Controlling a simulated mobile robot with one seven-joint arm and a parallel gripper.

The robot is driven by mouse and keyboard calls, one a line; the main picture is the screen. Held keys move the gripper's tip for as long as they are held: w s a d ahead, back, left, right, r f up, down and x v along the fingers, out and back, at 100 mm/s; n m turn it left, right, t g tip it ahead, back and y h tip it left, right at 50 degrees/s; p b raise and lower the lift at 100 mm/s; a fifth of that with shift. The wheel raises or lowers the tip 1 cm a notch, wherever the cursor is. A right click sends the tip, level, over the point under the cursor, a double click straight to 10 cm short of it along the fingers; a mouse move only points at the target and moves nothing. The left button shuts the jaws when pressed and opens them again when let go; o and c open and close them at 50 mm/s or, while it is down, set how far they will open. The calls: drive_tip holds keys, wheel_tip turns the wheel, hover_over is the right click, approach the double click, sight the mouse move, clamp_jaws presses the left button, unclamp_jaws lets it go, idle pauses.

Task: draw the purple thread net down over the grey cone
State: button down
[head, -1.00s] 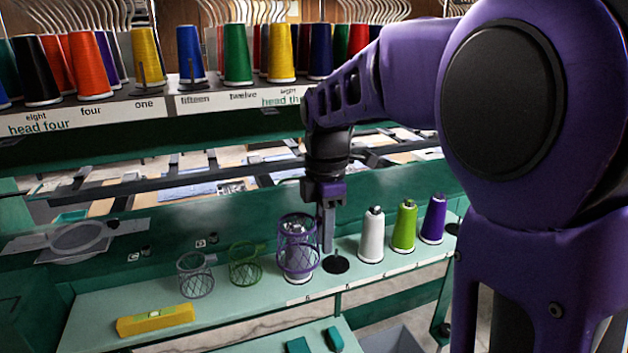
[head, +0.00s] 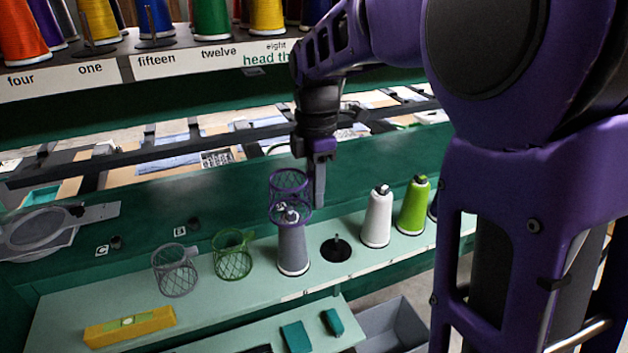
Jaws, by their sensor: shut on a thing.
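The grey cone (head: 292,252) stands upright on the pale green shelf, between the green net and an empty black peg. The purple thread net (head: 289,187) is a cage with a ring at its top and another at its bottom. Its lower ring is around the tip of the cone, and most of the net rises above the cone. The cone's body below the tip is bare. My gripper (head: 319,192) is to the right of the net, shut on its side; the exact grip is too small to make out.
On the pale shelf (head: 70,305) a grey net (head: 175,270) and a green net (head: 234,255) stand left of the cone. The empty black peg (head: 336,250), a white cone (head: 377,218) and a lime cone (head: 413,207) stand right. A yellow level (head: 130,326) lies in front.

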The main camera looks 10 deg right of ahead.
drive_tip(key=shift+f+b, duration=4.35)
drive_tip(key=shift+f, duration=2.2)
drive_tip(key=shift+f, duration=0.1)
drive_tip(key=c, duration=0.7)
unclamp_jaws()
